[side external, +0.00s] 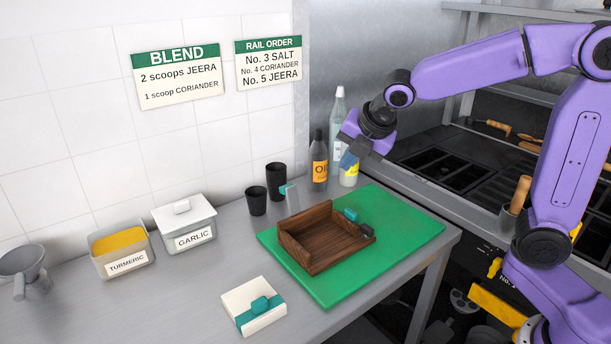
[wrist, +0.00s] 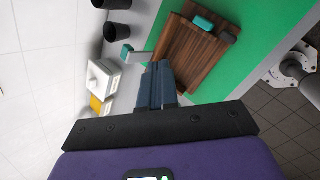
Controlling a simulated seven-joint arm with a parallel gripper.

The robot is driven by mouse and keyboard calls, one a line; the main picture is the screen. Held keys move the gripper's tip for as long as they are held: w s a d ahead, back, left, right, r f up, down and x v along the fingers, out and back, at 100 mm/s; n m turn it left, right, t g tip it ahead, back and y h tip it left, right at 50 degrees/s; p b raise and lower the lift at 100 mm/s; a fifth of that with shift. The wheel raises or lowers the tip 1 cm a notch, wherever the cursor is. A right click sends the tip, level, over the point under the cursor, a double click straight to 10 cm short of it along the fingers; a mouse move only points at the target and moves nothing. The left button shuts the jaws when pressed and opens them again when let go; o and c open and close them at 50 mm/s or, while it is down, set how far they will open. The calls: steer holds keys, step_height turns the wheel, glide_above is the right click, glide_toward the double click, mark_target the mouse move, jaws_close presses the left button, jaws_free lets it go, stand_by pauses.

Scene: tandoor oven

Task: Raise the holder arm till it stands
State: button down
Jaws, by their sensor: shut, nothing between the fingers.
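A brown wooden holder (side external: 325,240) with raised walls sits on the green board; it also shows in the wrist view (wrist: 195,55). A teal block (side external: 350,214) is at the holder's right edge, beside a dark block (side external: 367,230). My gripper (side external: 348,162) is shut and empty, above and behind the holder, apart from it.
The green board (side external: 410,228) has bare space to the right. Oil and other bottles (side external: 318,160) stand behind, near my gripper. Two black cups (side external: 257,200) stand left of the grey arm. A white box with a teal strap (side external: 254,306) lies in front; turmeric and garlic containers (side external: 185,222) stand left.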

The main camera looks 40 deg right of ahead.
steer(key=m+g+y, duration=0.1)
steer(key=m+y, duration=0.1)
steer(key=m, duration=0.2)
steer(key=m+y, duration=0.2)
steer(key=m, duration=0.2)
glide_toward(290, 199)
step_height(290, 199, down, 2)
steer(key=shift+w+d+f, duration=0.1)
steer(key=shift+w+f, duration=0.15)
steer(key=shift+w, duration=0.65)
steer(key=shift+w+d+f, duration=0.15)
steer(key=shift+w+f, duration=0.1)
steer(key=shift+w, duration=0.65)
steer(key=shift+w+f, duration=0.1)
steer(key=shift+w, duration=0.5)
